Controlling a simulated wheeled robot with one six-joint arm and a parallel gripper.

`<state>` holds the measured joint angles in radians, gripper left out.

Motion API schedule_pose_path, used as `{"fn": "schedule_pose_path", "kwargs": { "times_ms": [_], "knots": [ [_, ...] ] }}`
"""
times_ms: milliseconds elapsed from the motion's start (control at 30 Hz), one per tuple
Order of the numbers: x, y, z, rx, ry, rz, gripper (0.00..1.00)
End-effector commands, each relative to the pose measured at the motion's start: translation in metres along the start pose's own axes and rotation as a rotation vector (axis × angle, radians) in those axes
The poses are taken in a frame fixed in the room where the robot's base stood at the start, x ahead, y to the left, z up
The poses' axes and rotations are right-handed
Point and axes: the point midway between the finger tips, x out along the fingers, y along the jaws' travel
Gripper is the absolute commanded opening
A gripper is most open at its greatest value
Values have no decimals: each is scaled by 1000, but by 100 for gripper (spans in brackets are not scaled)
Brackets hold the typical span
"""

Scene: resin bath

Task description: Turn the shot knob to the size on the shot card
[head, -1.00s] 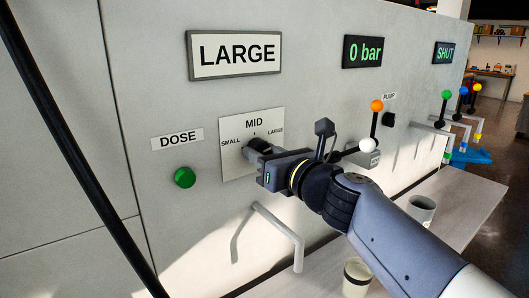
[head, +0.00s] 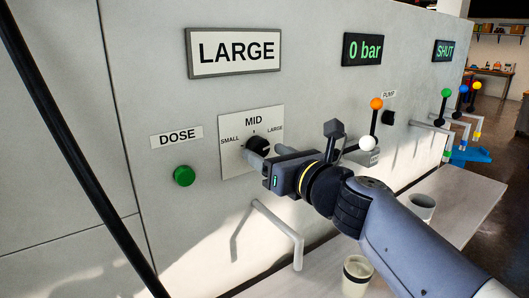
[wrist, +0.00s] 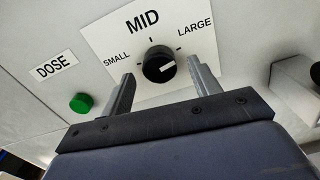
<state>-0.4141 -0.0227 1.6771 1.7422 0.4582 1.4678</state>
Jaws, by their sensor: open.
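The black shot knob (head: 258,146) sits on a white plate (head: 238,168) marked SMALL, MID and LARGE. In the wrist view the knob (wrist: 158,64) has a white mark that points right, toward the LARGE side; whether it meets the LARGE tick exactly I cannot tell. The shot card (head: 234,51) above reads LARGE. My gripper (head: 256,154) is open in front of the knob. In the wrist view its two fingers (wrist: 161,78) stand left and right of the knob, apart from it. In the head view the fingers partly cover the knob.
A green DOSE button (head: 184,176) is left of the plate. A bent grey handle (head: 275,222) sticks out below. An orange-tipped pump lever (head: 376,104) and a white ball (head: 366,143) are to the right. Cups (head: 356,275) stand on the counter. Displays read 0 bar and SHUT.

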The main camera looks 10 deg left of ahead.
Motion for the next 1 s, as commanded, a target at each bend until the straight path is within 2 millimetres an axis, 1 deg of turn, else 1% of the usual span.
{"fn": "schedule_pose_path", "kwargs": {
  "times_ms": [33, 200, 300, 433, 633, 1000],
  "knots": [
    [-10, -1, 0, -1, -1, -4, 59],
    [-42, -1, 0, -2, -2, -4, 59],
    [-58, -1, 0, -1, -1, -4, 59],
    [-76, -1, 0, -1, -1, -5, 59],
    [-88, 0, -1, 1, 1, -3, 59],
    [-88, 0, -1, 1, 2, -1, 59]
  ]
}}
